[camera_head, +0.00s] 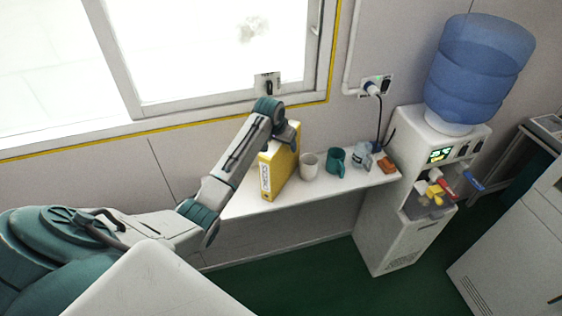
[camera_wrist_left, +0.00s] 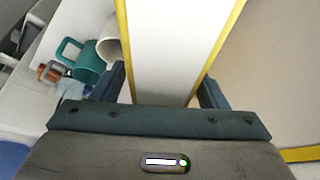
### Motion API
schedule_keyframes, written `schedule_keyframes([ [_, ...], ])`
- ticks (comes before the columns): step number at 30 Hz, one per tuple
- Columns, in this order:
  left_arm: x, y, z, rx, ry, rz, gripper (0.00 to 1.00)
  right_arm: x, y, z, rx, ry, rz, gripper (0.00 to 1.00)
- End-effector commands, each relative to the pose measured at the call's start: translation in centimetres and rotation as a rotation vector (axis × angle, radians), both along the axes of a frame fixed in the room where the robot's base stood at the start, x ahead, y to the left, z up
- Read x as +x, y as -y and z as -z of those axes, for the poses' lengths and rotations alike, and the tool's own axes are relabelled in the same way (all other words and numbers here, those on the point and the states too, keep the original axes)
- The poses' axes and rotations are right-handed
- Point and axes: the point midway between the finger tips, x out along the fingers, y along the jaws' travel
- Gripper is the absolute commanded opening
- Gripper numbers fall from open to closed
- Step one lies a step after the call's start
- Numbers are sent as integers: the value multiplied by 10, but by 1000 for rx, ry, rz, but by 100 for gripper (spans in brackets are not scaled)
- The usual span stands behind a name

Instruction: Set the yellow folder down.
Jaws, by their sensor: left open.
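The yellow folder (camera_head: 278,169) stands upright on the white shelf (camera_head: 322,193) below the window, left of the cups. My left gripper (camera_head: 288,131) is at the folder's top. In the left wrist view the folder's pale top side with yellow edges (camera_wrist_left: 178,45) lies between my two open fingers (camera_wrist_left: 168,90). Whether a finger touches the folder I cannot tell. My right gripper is not in view.
Beside the folder on the shelf are a white cup (camera_head: 309,167), a teal mug (camera_head: 336,160), a grey-blue object (camera_head: 362,156) and an orange-brown block (camera_head: 387,165). A water dispenser (camera_head: 385,225) stands at the shelf's right end. The window frame (camera_head: 215,107) is close behind.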

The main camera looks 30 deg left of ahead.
Motion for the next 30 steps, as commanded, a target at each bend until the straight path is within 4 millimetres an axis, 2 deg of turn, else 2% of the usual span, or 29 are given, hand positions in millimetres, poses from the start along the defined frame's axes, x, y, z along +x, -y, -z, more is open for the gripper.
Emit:
schedule_keyframes([
  [5,0,0,0,0,0,0,65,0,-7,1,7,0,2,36],
  [15,0,0,0,0,0,0,0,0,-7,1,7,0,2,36],
  [25,0,0,-2,0,2,0,0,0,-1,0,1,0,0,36],
  [30,3,-1,-13,0,5,0,0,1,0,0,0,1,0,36],
])
